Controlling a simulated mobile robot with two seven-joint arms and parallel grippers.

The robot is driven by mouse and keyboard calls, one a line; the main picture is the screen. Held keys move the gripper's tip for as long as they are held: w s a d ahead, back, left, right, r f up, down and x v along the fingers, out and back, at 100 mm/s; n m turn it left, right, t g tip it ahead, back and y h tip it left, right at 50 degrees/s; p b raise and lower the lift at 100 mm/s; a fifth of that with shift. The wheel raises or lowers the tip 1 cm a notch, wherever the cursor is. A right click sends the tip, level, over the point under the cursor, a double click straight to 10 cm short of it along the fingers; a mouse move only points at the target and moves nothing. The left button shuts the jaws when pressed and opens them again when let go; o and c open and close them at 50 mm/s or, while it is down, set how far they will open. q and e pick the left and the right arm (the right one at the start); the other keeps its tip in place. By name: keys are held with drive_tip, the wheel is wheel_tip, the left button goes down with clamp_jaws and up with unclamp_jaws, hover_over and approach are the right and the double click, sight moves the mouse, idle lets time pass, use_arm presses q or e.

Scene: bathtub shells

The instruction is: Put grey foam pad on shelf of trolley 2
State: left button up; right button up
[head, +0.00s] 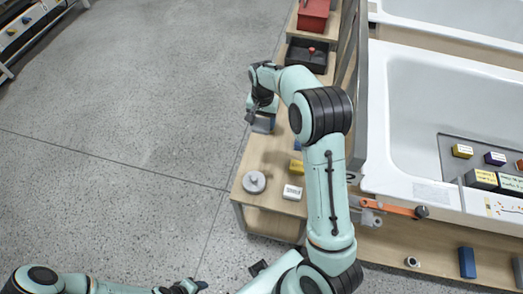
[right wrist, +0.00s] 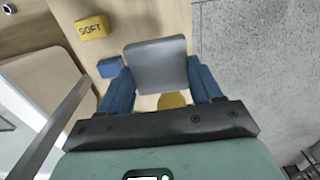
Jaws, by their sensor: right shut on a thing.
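My right gripper (head: 262,108) is shut on the grey foam pad (head: 264,123), near the left edge of a wooden trolley top (head: 262,152). In the right wrist view the pad (right wrist: 157,65) is a flat grey square between the two blue fingers of the gripper (right wrist: 161,82). The pad appears held above the surface. Which trolley is number 2 cannot be read. My left gripper (head: 186,287) is at the bottom edge of the head view, small and partly cut off, and its jaws cannot be made out.
On the wooden top are a grey disc (head: 254,182), a white block (head: 292,192) and a yellow block (head: 296,167). A black tray (head: 306,56) and red box (head: 313,16) lie farther back. White bathtub shells (head: 425,110) stand right. The floor (head: 130,110) left is clear.

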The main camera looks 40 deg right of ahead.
sight(263, 156)
drive_tip(key=f, duration=1.9)
drive_tip(key=shift+s+f, duration=0.2)
drive_tip(key=shift+f, duration=0.05)
drive_tip(key=shift+f, duration=0.1)
drive_tip(key=o, duration=1)
wheel_tip(263, 156, up, 12)
drive_tip(key=shift+r, duration=0.15)
drive_tip(key=shift+a, duration=0.1)
